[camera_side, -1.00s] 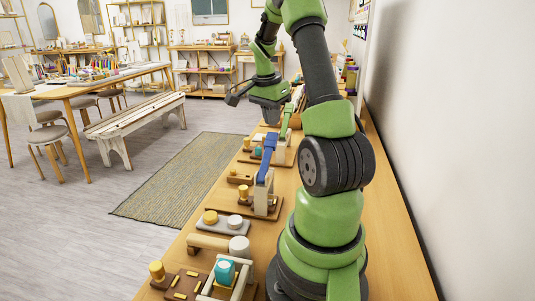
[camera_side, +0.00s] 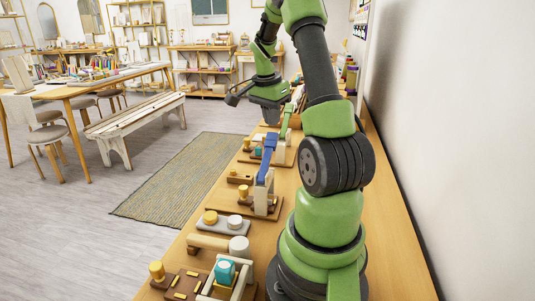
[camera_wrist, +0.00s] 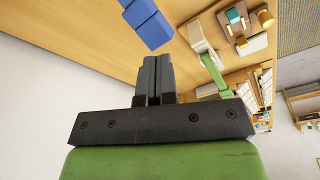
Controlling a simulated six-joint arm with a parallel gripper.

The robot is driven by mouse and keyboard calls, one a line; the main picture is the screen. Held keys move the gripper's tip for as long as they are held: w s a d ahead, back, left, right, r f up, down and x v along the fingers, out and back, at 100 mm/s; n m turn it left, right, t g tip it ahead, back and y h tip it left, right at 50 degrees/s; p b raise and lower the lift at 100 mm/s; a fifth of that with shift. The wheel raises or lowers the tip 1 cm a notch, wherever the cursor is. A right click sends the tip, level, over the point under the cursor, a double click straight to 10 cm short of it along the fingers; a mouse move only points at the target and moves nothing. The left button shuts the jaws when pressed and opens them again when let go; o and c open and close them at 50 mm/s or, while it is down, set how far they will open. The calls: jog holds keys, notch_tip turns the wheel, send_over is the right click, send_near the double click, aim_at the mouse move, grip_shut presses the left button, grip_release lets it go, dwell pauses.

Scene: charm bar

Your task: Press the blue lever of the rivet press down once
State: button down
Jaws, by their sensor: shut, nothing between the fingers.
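The blue lever (camera_side: 268,152) of the rivet press slants up from a pale post on a brown wooden base (camera_side: 262,208). Its blue end also shows in the wrist view (camera_wrist: 148,22), at the top, beyond my fingertips. My gripper (camera_side: 271,121) is above the bench, farther from the side camera than the lever and higher than it. In the wrist view my fingers (camera_wrist: 152,62) are closed together with nothing between them. There is a visible gap between the fingertips and the lever.
A second press with a green lever (camera_side: 286,121) stands just behind, close under my gripper; it shows at the right in the wrist view (camera_wrist: 214,75). A grey tray (camera_side: 223,226) with round pieces and a clamp with a teal block (camera_side: 225,271) are nearer. A wall bounds the right.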

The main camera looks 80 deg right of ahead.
aim_at(271, 133)
jog(key=shift+f, duration=0.1)
dwell(0.3)
jog(key=shift+a+x, duration=0.1)
jog(key=shift+x, duration=0.55)
jog(key=shift+a+x, duration=0.15)
jog(key=shift+x, duration=0.5)
jog(key=shift+w+x, duration=0.2)
jog(key=shift+x, duration=0.9)
jog(key=shift+w+x, duration=0.15)
jog(key=shift+x, duration=0.9)
jog(key=shift+s+v, duration=0.15)
jog(key=shift+v, duration=1.25)
jog(key=shift+s+v, duration=0.15)
jog(key=shift+v, duration=1.25)
jog(key=shift+d+r, duration=0.15)
jog(key=shift+r, duration=2.4)
